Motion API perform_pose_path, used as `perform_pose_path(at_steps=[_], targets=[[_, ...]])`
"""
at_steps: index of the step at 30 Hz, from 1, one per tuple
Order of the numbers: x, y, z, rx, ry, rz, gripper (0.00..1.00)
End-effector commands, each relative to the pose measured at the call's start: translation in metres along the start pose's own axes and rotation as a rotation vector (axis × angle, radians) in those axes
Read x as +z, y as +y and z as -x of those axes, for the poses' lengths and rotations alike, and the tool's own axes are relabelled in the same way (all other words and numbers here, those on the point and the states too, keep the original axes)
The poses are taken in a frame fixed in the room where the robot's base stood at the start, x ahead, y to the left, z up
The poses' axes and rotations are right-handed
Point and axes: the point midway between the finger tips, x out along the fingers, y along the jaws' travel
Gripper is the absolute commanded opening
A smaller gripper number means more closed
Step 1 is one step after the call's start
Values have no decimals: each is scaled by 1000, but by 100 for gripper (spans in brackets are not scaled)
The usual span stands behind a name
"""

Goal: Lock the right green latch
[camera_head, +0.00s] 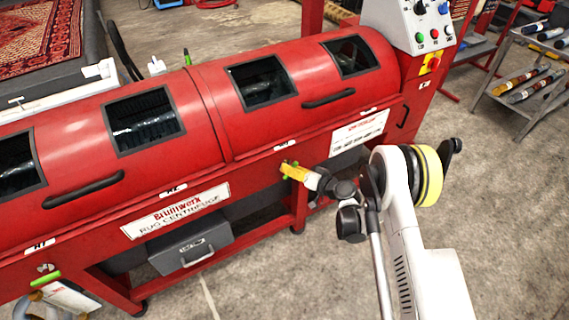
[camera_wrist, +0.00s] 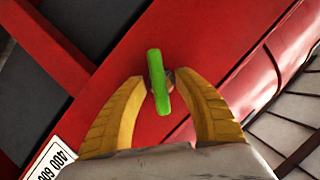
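The right green latch (camera_wrist: 158,82) is a short bright green bar on the red front of the rug centrifuge (camera_head: 262,118). In the wrist view it stands nearly upright, tilted slightly, over a small round pivot. My gripper (camera_wrist: 160,78) is open, with its two curved yellow fingers on either side of the latch and gaps visible between. In the head view my gripper (camera_head: 289,168) reaches the machine's front below the lid edge and hides most of this latch. The left green latch (camera_head: 46,278) lies nearly level at the lower left.
The red lid has dark windows and black handles (camera_head: 328,98). A control panel (camera_head: 424,25) rises at the machine's right end. A grey drawer box (camera_head: 190,248) hangs below the front. A rack with rolls (camera_head: 530,80) stands at the far right. Concrete floor is clear at the lower right.

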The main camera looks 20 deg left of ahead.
Motion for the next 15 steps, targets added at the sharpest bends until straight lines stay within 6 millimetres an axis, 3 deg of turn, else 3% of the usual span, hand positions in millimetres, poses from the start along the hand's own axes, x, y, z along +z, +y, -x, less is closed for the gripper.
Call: perform_pose_path(at_steps=[7,11,15], targets=[[0,0,0,0,0,0,38],[0,0,0,0,0,0,0],[0,0,0,-1,0,-1,0]])
